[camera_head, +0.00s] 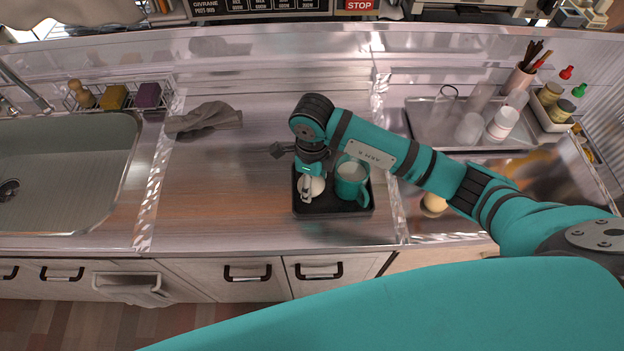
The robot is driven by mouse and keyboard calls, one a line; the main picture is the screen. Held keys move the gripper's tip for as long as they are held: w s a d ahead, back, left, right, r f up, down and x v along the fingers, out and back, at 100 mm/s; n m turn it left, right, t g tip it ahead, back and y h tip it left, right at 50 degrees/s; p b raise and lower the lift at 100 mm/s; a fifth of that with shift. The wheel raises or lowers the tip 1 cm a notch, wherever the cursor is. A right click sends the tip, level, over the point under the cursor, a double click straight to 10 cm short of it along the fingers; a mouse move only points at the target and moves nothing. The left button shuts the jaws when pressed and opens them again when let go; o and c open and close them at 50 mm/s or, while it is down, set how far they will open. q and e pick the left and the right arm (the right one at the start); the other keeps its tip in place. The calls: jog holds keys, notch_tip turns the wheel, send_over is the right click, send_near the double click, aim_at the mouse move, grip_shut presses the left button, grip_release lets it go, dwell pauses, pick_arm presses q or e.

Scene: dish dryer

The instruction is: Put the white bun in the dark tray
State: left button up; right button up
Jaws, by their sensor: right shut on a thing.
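The white bun (317,187) is in the left part of the dark tray (325,211), or just above its floor; I cannot tell whether it rests on it. My right gripper (306,195) points down over the tray and is shut on the bun, hiding part of it. A teal mug (351,189) with pale contents stands in the right part of the tray, close beside the bun. My left gripper is not in view.
A round beige item (434,203) lies right of the tray, partly under my right arm. A grey cloth (205,119) lies at left, beside the sink (70,165). A metal tray (430,125) with glasses stands back right. The counter left of the dark tray is clear.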

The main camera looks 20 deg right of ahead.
jog(key=shift+f, duration=0.4)
jog(key=shift+f, duration=0.1)
jog(key=shift+f, duration=0.15)
jog(key=o, duration=1.3)
jog(key=shift+c, duration=0.2)
jog(key=shift+r, duration=0.2)
